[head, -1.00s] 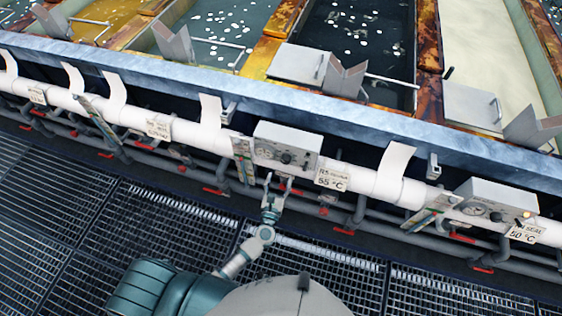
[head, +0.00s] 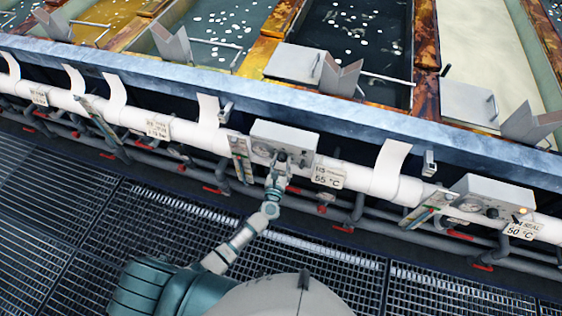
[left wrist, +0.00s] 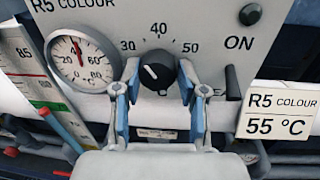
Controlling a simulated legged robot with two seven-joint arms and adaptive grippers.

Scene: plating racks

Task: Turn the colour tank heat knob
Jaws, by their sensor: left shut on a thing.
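The R5 COLOUR control box (head: 262,131) is pale grey and fixed to the white pipe. In the left wrist view its black heat knob (left wrist: 157,76) sits under a 30–40–50 scale, and its white mark points up and left, toward the 30 side. My left gripper (head: 281,158) reaches up to the front of the box. In the left wrist view its blue-padded fingers are on either side of the knob, shut on it. My right gripper is not in view.
A dial thermometer (left wrist: 80,62) is left of the knob and a dark ON button (left wrist: 250,14) is right of it. A 55 °C label (head: 328,178) hangs beside the box. Another control box (head: 490,197) stands further right. Open tanks lie behind the blue rim (head: 330,108).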

